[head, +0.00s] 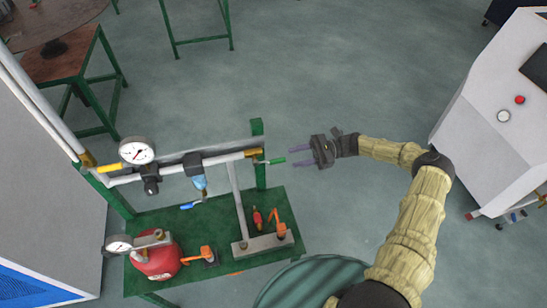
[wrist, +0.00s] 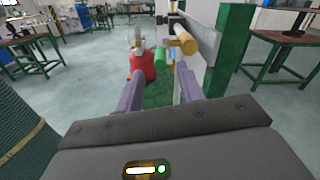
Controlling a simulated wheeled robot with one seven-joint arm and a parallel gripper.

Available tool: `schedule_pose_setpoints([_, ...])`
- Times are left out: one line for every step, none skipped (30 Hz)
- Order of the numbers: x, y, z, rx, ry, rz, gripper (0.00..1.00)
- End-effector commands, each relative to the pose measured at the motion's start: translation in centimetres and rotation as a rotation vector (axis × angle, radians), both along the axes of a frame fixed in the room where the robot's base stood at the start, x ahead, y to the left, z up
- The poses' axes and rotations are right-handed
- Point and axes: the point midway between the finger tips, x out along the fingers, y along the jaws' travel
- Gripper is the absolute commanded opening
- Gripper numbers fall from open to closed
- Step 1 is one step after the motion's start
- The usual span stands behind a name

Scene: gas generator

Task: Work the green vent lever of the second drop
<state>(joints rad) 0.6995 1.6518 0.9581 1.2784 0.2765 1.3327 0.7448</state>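The green vent lever (head: 275,161) sticks out to the right from the brass-coloured end of the horizontal pipe, just past the green post. My gripper (head: 291,157) is right of it with its two purple fingers pointing left, towards the lever's free end. In the wrist view the fingers (wrist: 159,72) are apart and nothing is held. The round green end of the lever (wrist: 160,58) shows ahead, between the two fingertips in the picture. Whether either finger touches it, I cannot tell.
The pipe carries a gauge (head: 137,150) and a blue-handled drop (head: 191,205). Below, the green bench (head: 227,264) holds a red tank (head: 157,262) and orange-handled parts (head: 277,223). A brass pipe end (wrist: 184,40) lies near my right finger. Open floor lies behind.

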Motion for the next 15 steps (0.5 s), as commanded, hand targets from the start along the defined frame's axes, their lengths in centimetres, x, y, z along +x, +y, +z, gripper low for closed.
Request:
schedule_pose_setpoints([-0.3, 1.0, 0.4, 0.004, 0.002, 0.003, 0.38])
schedule_pose_setpoints([-0.5, 1.5, 0.4, 0.004, 0.002, 0.002, 0.38])
schedule_pose_setpoints([-0.7, 2.2, 0.4, 0.004, 0.002, 0.003, 0.38])
schedule_pose_setpoints([-0.8, 2.7, 0.4, 0.003, 0.002, 0.004, 0.38])
schedule_pose_setpoints([-1.0, 3.2, 0.4, 0.003, 0.002, 0.004, 0.38])
schedule_pose_setpoints([-1.2, 3.9, 0.4, 0.003, 0.003, 0.004, 0.38])
schedule_pose_setpoints([-1.3, 4.4, 0.4, 0.003, 0.003, 0.004, 0.38])
schedule_pose_setpoints([-1.4, 4.9, 0.4, 0.003, 0.003, 0.003, 0.38])
schedule_pose_setpoints([-1.6, 5.5, 0.4, 0.004, 0.002, 0.003, 0.38])
schedule_pose_setpoints([-1.8, 6.0, 0.4, 0.003, 0.003, 0.002, 0.38])
schedule_pose_setpoints([-1.9, 6.4, 0.4, 0.003, 0.003, 0.003, 0.38])
schedule_pose_setpoints([-2.0, 6.9, 0.3, 0.002, 0.002, 0.003, 0.38])
schedule_pose_setpoints([-2.1, 7.3, 0.3, 0.001, 0.001, 0.002, 0.38])
schedule_pose_setpoints([-2.2, 7.5, 0.2, 0.001, 0.001, 0.002, 0.38])
schedule_pose_setpoints([-2.3, 7.8, 0.2, 0.001, 0.001, 0.002, 0.38])
